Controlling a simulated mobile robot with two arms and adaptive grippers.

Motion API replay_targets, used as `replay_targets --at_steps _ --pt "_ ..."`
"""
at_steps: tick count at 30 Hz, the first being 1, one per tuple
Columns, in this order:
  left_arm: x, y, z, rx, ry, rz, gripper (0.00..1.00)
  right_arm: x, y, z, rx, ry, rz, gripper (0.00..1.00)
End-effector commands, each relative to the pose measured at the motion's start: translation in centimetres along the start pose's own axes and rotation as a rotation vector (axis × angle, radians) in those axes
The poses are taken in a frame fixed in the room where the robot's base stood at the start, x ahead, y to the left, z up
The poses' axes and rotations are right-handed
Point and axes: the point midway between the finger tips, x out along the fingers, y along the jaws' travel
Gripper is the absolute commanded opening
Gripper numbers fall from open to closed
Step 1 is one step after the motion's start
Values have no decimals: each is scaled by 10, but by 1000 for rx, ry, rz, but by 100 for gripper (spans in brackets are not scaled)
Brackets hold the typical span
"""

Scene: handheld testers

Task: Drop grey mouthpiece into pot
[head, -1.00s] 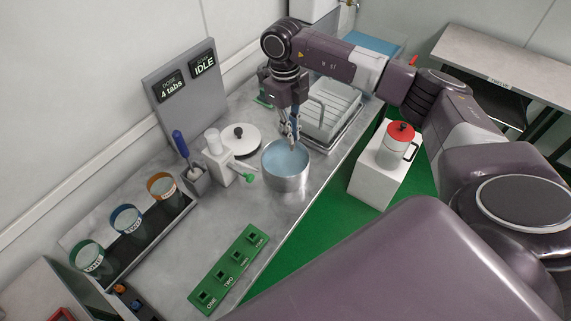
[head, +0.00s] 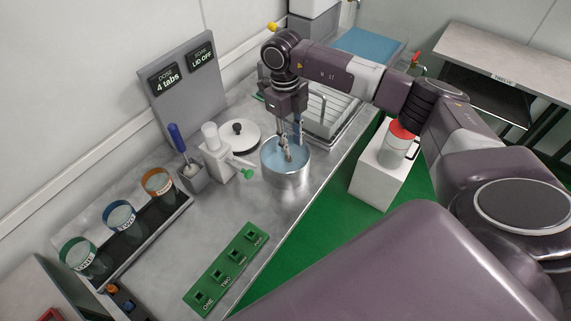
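The pot (head: 287,178) is a round metal pot with blue liquid, standing on the counter with its lid off. My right gripper (head: 290,138) points down over the pot, its two fingers spread apart at about rim height. A small greyish shape, apparently the grey mouthpiece (head: 287,155), shows in the pot at the liquid between and below the fingertips. It is too small to make out clearly. My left gripper is not in view.
A white lid (head: 240,136) with a black knob lies behind the pot. A rack (head: 330,112) is behind right. Labelled cups (head: 121,217) and a green slotted block (head: 226,268) are in front left. The display reads "LID OFF".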

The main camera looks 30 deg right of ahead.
Motion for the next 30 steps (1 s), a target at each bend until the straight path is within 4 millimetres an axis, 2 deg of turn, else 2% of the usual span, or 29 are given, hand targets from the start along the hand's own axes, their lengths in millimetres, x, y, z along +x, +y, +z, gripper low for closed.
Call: replay_targets --at_steps 7,11,24,30 --pt "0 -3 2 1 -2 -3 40 -1 0 0 0 0 0 26" --pt "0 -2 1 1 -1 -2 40 -10 0 1 0 -3 0 26" --pt "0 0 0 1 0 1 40 -96 0 1 0 -4 0 26" --pt "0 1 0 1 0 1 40 -117 0 1 1 -1 0 26"
